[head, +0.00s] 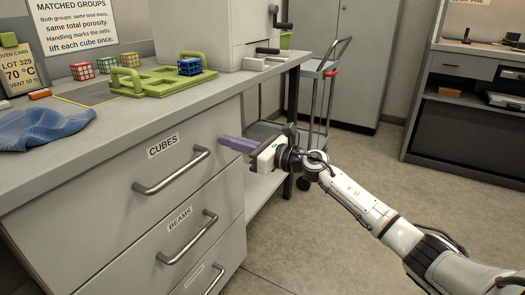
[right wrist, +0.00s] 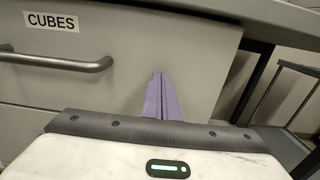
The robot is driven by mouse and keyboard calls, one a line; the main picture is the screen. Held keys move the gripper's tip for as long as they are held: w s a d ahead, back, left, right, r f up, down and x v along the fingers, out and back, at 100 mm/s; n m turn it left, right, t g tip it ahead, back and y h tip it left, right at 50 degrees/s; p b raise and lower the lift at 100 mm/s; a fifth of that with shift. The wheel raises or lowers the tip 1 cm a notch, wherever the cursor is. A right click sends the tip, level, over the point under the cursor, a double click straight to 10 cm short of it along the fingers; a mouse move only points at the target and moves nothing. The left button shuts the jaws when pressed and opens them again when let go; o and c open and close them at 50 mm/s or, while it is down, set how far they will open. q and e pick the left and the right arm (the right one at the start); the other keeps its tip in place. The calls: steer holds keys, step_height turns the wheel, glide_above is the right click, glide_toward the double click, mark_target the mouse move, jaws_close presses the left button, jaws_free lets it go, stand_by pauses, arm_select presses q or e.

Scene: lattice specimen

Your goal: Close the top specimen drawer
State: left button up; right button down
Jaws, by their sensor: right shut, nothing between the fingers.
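The top specimen drawer (head: 112,160) is the grey front labelled CUBES, under the counter in the head view. Its front looks about in line with the drawers below, and I see no open interior. Its bar handle (head: 172,171) is left of my gripper. My right gripper (head: 222,142) has purple fingers, shut and empty, pointing at the right part of this front. The right wrist view shows the fingertips (right wrist: 158,76) against the drawer front (right wrist: 135,60), right of the handle (right wrist: 55,63). I cannot tell whether they touch. My left gripper is out of view.
The counter (head: 130,107) holds a green tray (head: 150,86), several lattice cubes and a blue cloth (head: 42,127). The BEAMS drawer (head: 150,235) lies below. A trolley (head: 318,95) stands behind my gripper. The floor to the right is open.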

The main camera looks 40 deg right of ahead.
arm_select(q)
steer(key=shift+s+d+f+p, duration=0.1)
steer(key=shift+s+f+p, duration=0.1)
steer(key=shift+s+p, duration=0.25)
arm_select(e)
steer(key=v, duration=1.3)
steer(key=shift+d, duration=0.2)
steer(key=shift+w, duration=0.1)
